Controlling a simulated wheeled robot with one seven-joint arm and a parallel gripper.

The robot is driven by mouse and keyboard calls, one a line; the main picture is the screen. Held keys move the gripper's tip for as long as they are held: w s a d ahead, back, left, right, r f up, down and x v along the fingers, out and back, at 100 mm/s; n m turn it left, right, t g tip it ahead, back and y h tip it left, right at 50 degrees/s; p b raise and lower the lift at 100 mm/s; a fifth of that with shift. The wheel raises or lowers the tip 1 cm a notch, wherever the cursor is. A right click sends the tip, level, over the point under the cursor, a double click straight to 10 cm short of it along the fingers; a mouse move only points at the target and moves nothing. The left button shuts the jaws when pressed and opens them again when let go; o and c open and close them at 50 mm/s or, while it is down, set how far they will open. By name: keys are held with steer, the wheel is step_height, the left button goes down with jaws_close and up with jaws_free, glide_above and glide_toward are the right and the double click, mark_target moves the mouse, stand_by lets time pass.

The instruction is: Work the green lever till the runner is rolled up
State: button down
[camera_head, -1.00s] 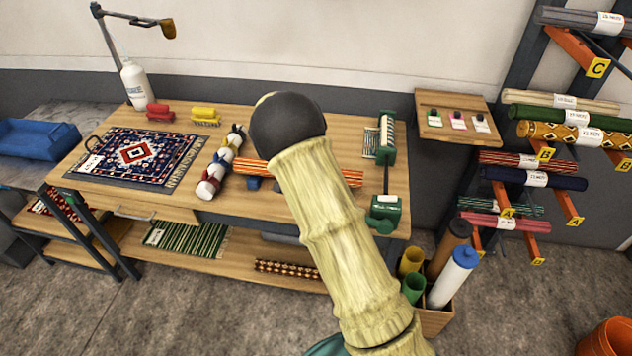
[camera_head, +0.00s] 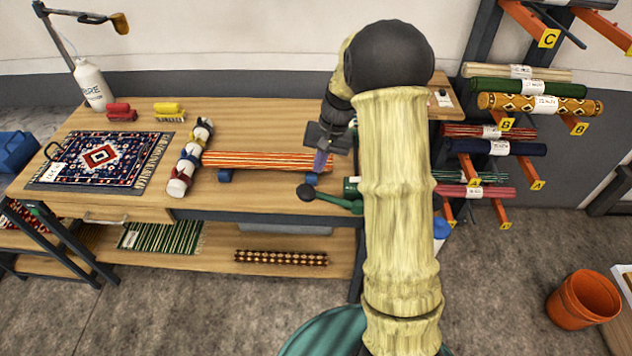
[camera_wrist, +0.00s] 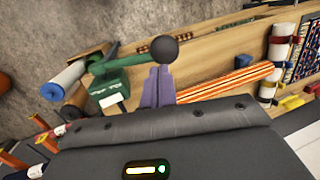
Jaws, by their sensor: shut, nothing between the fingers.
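The green lever (camera_head: 340,203) points left from the bench's right end and ends in a black knob (camera_head: 306,193). In the wrist view, the lever joins a green housing (camera_wrist: 112,88), and the knob (camera_wrist: 164,48) shows just beyond my fingertips. My gripper (camera_head: 320,167) is shut and empty, close to the knob on its bench side; I cannot tell whether they touch. My arm hides most of the housing in the head view.
A rack of rolled rugs (camera_head: 530,85) stands at right. An orange bucket (camera_head: 583,298) is on the floor.

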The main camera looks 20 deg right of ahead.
mark_target(308, 190)
steer(key=s+d+r+t+y, duration=0.1)
steer(key=d+r, duration=0.2)
steer(key=r, duration=0.1)
steer(key=shift+s+d+r+t+y, duration=0.3)
steer(key=shift+d, duration=0.05)
steer(key=p+x, duration=0.4)
steer(key=x, duration=1)
steer(key=shift+p, duration=0.35)
